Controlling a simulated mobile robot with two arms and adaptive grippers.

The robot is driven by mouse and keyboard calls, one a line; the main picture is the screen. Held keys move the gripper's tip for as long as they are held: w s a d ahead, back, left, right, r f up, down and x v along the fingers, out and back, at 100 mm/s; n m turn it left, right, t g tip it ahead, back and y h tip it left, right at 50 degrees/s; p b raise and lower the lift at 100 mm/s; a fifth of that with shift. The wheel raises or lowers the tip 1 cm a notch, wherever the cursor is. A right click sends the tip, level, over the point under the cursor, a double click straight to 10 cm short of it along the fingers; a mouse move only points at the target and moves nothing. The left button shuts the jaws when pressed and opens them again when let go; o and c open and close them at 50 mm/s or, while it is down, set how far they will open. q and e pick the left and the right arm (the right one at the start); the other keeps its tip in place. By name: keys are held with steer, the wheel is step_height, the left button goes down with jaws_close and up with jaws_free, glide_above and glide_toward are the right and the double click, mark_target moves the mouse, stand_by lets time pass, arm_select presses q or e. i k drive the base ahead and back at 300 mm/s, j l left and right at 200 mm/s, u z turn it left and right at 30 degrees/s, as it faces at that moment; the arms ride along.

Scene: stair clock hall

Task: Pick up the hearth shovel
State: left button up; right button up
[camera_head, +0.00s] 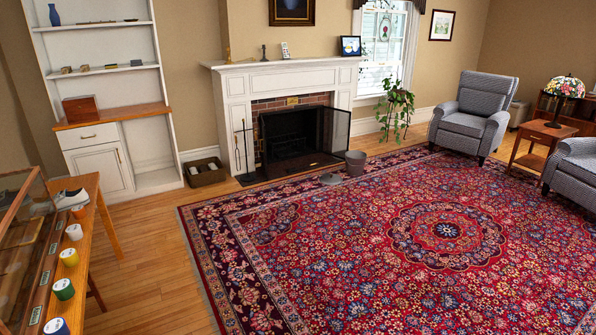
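A dark, thin fireplace tool stand (243,152) stands upright on the hearth's left side, in front of the white fireplace surround. Its tools are too small to tell apart, so I cannot tell whether the hearth shovel hangs there. Neither of my grippers is in view.
A patterned red rug (420,240) covers most of the open floor. A wooden table (85,215) with a glass case and several spools stands at the left. A dark box (205,172) is left of the fireplace (300,130). Armchairs (474,112) are at the right.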

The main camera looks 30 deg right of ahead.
mark_target(292, 169)
steer(key=i+l+z, duration=0.35)
steer(key=i, duration=0.15)
steer(key=i+l+z, duration=0.25)
steer(key=i+z, duration=0.5)
steer(key=i, duration=4.55)
